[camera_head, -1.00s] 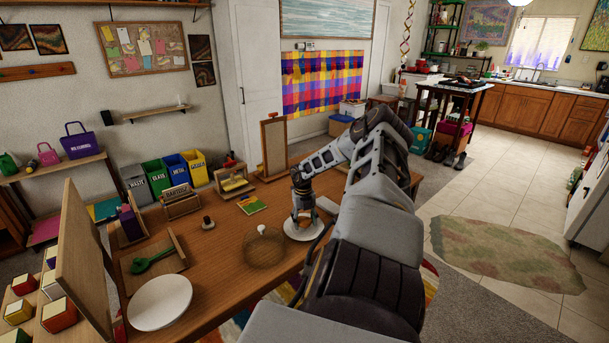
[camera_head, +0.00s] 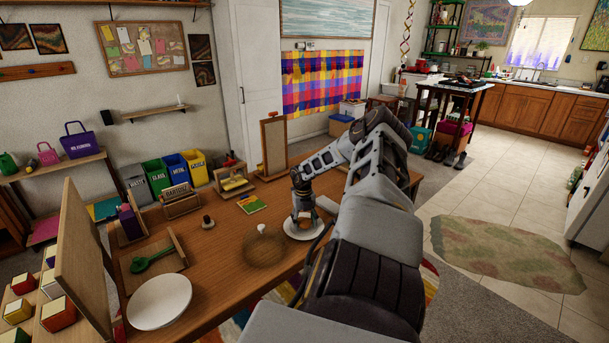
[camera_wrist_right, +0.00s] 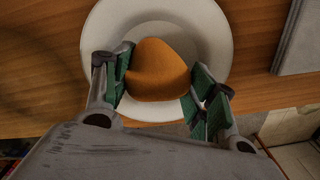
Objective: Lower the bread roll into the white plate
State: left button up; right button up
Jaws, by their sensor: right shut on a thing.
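The orange-brown bread roll (camera_wrist_right: 158,70) sits between the green-padded fingers of my right gripper (camera_wrist_right: 160,82) in the right wrist view. My right gripper is shut on the roll. The white plate (camera_wrist_right: 215,32) lies behind the roll in that view, so the roll is over the plate. I cannot tell whether the roll touches it. In the head view my right gripper (camera_head: 303,216) points down at the plate (camera_head: 290,234) on the wooden table, and I cannot make out the roll there. My left gripper is not in view.
A second, larger white plate (camera_head: 160,302) lies at the table's front left.

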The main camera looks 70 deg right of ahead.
jog(key=shift+f, duration=0.4)
dwell(0.5)
jog(key=o, duration=1.1)
jog(key=shift+r, duration=0.1)
jog(key=shift+w+a+r, duration=0.1)
jog(key=shift+r, duration=5.8)
notch_tip(320, 180, up, 9)
jog(key=p, duration=0.9)
send_over(304, 219)
jog(key=shift+r+p, duration=0.4)
jog(key=shift+r, duration=0.15)
